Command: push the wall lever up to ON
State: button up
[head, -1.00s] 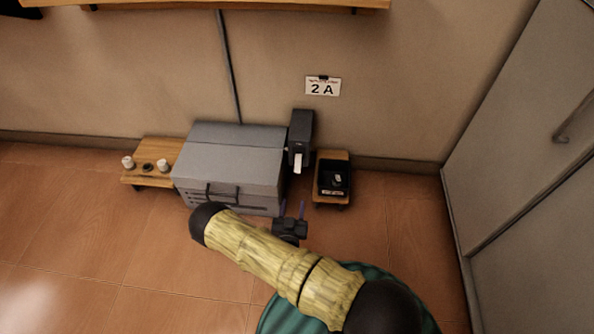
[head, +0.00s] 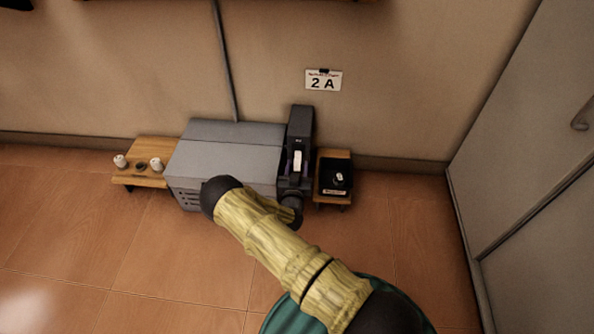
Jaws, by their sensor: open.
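The wall lever is a dark upright box (head: 302,122) with a white handle (head: 297,161) on its front, low on the wall beside the grey case. The handle's pale face shows on the lower part of the box; any ON marking is too small to read. My gripper (head: 294,168) is open at the handle, with one finger on each side of it. I cannot tell whether either finger touches the handle. The gripper's body hides the bottom of the lever box.
A grey case (head: 225,140) stands left of the lever. A low wooden stand (head: 140,177) with small knobs is further left. A black device (head: 336,178) sits on a wooden stand at right. A 2 A sign (head: 323,80) hangs above. Grey cabinet doors (head: 530,150) are at far right.

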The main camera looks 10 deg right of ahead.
grip_shut()
